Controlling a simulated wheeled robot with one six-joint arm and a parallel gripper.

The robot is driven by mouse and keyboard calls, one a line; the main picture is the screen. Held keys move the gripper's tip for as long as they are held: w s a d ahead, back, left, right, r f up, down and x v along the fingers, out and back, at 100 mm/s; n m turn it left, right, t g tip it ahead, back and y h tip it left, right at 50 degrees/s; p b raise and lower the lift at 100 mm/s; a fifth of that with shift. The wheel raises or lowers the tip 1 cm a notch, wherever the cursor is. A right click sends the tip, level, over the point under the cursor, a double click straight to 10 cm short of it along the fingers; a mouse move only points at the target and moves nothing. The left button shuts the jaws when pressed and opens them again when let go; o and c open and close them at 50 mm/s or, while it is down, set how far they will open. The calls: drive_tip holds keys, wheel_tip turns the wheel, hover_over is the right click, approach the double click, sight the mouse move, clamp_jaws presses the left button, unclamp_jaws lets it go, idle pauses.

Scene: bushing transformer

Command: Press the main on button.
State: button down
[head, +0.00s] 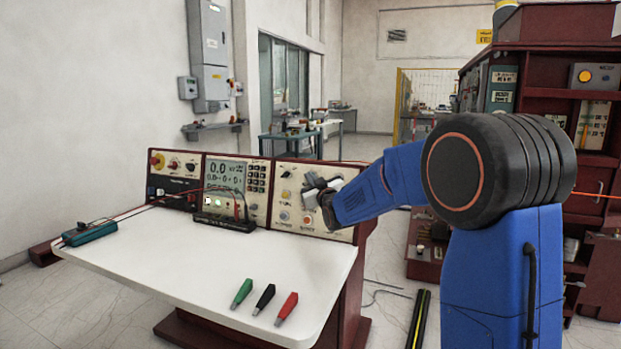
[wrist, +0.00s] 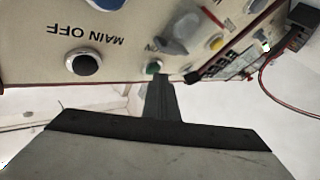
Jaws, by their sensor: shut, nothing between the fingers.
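The control panel (head: 295,203) stands upright at the back right of the white desk. My gripper (wrist: 160,80) is shut and empty, with its fingertips in front of the panel. In the wrist view, the panel appears upside down. A small green button (wrist: 153,67) with a pale ring sits right at the fingertips, partly covered by them. I cannot tell whether they touch it. No main on label is readable. A black button (wrist: 87,64) with a white ring, beside the words MAIN OFF, is to the left. In the head view, my gripper (head: 318,189) hides part of the panel.
A grey knob (wrist: 180,30) and a yellow button (wrist: 217,43) are close to the fingers. Green, black and red plugs (head: 264,299) lie on the white desk (head: 190,265). A teal device (head: 90,232) with leads lies at its left edge.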

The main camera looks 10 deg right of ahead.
drive_tip(key=shift+s+a+r, duration=0.15)
drive_tip(key=shift+s+a, duration=0.3)
drive_tip(key=shift+s, duration=0.15)
drive_tip(key=s+a, duration=0.1)
drive_tip(key=s, duration=0.1)
drive_tip(key=s+a+r, duration=0.1)
drive_tip(key=s+a, duration=0.1)
drive_tip(key=shift+r, duration=0.1)
idle(0.5)
drive_tip(key=shift+d, duration=0.1)
idle(1.0)
drive_tip(key=s+d+f+m+g, duration=0.1)
drive_tip(key=s+f+g, duration=0.3)
drive_tip(key=s, duration=1.3)
drive_tip(key=s+d+f+m+g+h, duration=0.1)
drive_tip(key=s+f+g, duration=0.4)
drive_tip(key=s+f, duration=0.5)
drive_tip(key=s+d+f+m+g, duration=0.2)
drive_tip(key=s+d+f+g, duration=0.3)
drive_tip(key=s, duration=2.1)
wheel_tip(320, 180, down, 2)
drive_tip(key=shift+f+h, duration=0.1)
drive_tip(key=shift+h, duration=0.2)
